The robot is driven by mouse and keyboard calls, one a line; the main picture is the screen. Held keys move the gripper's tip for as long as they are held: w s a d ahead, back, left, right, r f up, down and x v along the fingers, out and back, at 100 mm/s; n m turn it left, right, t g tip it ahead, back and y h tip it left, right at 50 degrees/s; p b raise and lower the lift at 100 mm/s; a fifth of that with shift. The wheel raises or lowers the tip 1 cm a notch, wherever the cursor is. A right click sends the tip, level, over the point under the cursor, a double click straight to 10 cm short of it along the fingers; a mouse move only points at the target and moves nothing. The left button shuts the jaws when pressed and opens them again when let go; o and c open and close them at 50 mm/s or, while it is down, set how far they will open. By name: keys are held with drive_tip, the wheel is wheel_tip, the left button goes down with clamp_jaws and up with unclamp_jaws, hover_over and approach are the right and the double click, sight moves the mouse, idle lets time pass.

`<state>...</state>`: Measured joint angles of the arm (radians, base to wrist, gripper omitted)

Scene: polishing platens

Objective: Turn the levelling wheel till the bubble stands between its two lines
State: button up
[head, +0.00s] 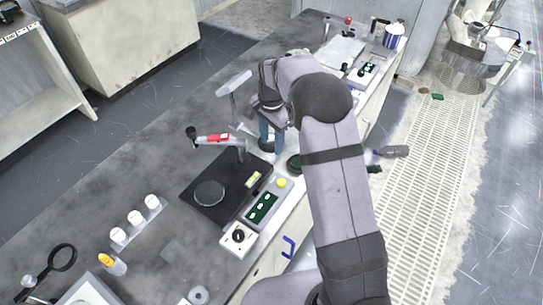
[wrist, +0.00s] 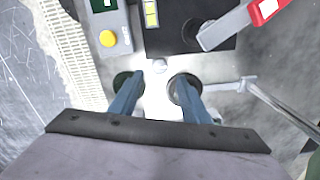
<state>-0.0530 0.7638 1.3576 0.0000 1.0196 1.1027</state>
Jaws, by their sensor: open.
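A dark ring-like round piece (wrist: 176,88) is by the right fingertip. I cannot tell which one is the levelling wheel. A yellow-green vial (head: 253,180) lies on the unit, also in the wrist view (wrist: 151,13); its bubble and lines are too small to read.
The black unit (head: 196,193) carries a round platen and a red-marked arm (head: 218,138). A metal T-shaped post (head: 234,84) stands close to my gripper. A switch panel (head: 263,207) with a yellow button borders the unit. Grey bench is clear at upper left.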

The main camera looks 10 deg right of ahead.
sight(271, 157)
drive_tip(key=shift+f+p, duration=0.65)
drive_tip(key=shift+f, duration=2.95)
drive_tip(key=c, duration=1)
